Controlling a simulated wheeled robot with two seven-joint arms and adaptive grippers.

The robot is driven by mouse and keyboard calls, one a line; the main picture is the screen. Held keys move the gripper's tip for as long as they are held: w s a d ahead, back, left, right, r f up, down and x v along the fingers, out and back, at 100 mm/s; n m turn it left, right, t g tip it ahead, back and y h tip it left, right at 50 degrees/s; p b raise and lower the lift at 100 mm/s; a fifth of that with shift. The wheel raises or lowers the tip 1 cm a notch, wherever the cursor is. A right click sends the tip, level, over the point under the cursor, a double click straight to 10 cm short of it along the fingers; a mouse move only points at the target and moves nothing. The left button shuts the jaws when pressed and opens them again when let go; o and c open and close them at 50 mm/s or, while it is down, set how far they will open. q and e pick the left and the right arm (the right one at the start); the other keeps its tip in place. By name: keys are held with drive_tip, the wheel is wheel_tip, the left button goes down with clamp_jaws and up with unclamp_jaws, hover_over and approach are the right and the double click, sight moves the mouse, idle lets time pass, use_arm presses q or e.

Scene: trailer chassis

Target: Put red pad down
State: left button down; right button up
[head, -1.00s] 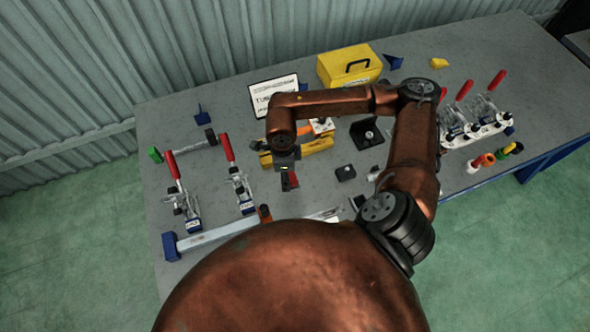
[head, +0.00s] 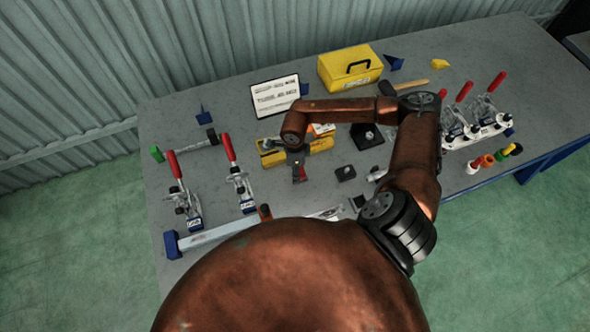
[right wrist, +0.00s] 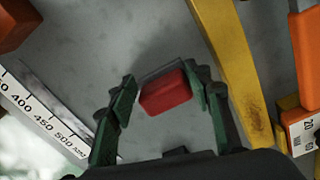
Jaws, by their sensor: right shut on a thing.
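The red pad (right wrist: 166,92) is a small red block between the fingers of my right gripper (right wrist: 161,84) in the right wrist view. The fingers are closed on its two sides. In the head view my right gripper (head: 299,172) points down over the grey table, in front of the yellow level; I cannot tell whether the pad touches the table. My left gripper is not in view.
A yellow level (head: 318,146) lies just behind my right gripper. A black square block (head: 345,173) is to its right. Toggle clamps with red handles (head: 229,147) stand at left. A ruler (right wrist: 42,118) lies nearby. A yellow toolbox (head: 349,68) is at the back.

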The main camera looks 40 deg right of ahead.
drive_tip(key=shift+f, duration=0.1)
drive_tip(key=o, duration=1.6)
drive_tip(key=shift+c, duration=0.2)
wheel_tip(320, 180, up, 12)
drive_tip(key=shift+r, duration=0.2)
drive_tip(key=shift+f, duration=0.1)
